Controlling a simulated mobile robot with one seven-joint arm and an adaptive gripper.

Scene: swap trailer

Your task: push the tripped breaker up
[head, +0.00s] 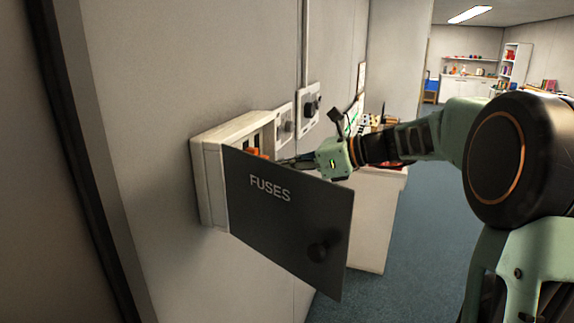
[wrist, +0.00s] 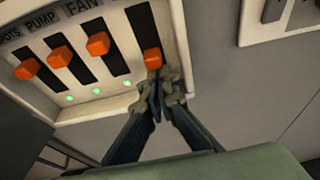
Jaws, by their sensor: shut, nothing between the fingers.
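The fuse box (head: 210,185) is on the wall with its dark door (head: 285,225), marked FUSES, swung open. In the wrist view, the rightmost breaker's orange lever (wrist: 152,59) sits low in its black slot, lower than the other levers. Its label is out of view. My gripper (wrist: 158,82) is shut and empty, its tips just below this lever, very close or touching; I cannot tell which. In the head view, my gripper (head: 290,161) reaches in behind the door, which hides part of the box's inside.
Other orange levers (wrist: 98,44) sit higher in their slots, left of the low one, with green lights (wrist: 96,91) below. A wall switch (head: 308,105) is right of the box. The open door stands out from the wall, near my arm.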

